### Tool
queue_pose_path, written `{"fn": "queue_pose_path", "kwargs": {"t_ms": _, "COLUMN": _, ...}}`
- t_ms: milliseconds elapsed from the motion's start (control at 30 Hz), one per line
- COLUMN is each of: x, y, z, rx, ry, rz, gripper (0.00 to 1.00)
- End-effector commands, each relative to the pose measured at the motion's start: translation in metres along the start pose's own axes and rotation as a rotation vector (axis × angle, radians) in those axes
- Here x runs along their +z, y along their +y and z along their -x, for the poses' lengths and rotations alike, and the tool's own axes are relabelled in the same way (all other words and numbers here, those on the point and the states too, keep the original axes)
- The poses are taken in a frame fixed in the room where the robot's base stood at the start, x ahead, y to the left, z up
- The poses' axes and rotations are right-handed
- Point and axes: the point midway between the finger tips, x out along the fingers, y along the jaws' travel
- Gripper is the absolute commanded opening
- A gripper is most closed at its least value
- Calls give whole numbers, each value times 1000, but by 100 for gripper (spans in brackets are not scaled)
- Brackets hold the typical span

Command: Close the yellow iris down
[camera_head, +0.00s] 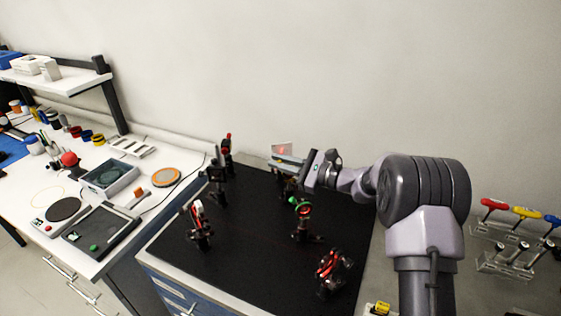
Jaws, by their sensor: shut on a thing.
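My gripper (292,165) is over the back right of the black optical board. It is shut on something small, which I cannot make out. A dark post mount (290,186) stands just below and beside it, partly hidden by the gripper. No yellow ring shows clearly, so I cannot tell which mount is the yellow iris. In front stands an upright mount with an orange-brown ring (303,209) and a green knob (294,200), apart from the gripper.
Other mounts stand on the black board (255,245): one front right (332,268), one left (199,225), one back left (216,180). A small plate with a red spot (282,149) is behind the gripper. Coloured-handled tools (525,212) are at right.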

Motion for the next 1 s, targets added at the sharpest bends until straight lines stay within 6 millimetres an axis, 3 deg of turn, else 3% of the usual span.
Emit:
{"fn": "queue_pose_path", "kwargs": {"t_ms": 333, "x": -1, "y": 3, "z": -3, "rx": 25, "ry": 61, "rz": 56, "gripper": 0}}
{"fn": "queue_pose_path", "kwargs": {"t_ms": 367, "x": -1, "y": 3, "z": -3, "rx": 25, "ry": 61, "rz": 56, "gripper": 16}}
{"fn": "queue_pose_path", "kwargs": {"t_ms": 467, "x": -1, "y": 3, "z": -3, "rx": 25, "ry": 61, "rz": 56, "gripper": 35}}
{"fn": "queue_pose_path", "kwargs": {"t_ms": 800, "x": -1, "y": 3, "z": 1, "rx": 25, "ry": 62, "rz": 55, "gripper": 35}}
{"fn": "queue_pose_path", "kwargs": {"t_ms": 867, "x": -1, "y": 2, "z": 8, "rx": 23, "ry": 62, "rz": 54, "gripper": 35}}
{"fn": "queue_pose_path", "kwargs": {"t_ms": 1000, "x": 3, "y": 0, "z": 42, "rx": 21, "ry": 63, "rz": 55, "gripper": 35}}
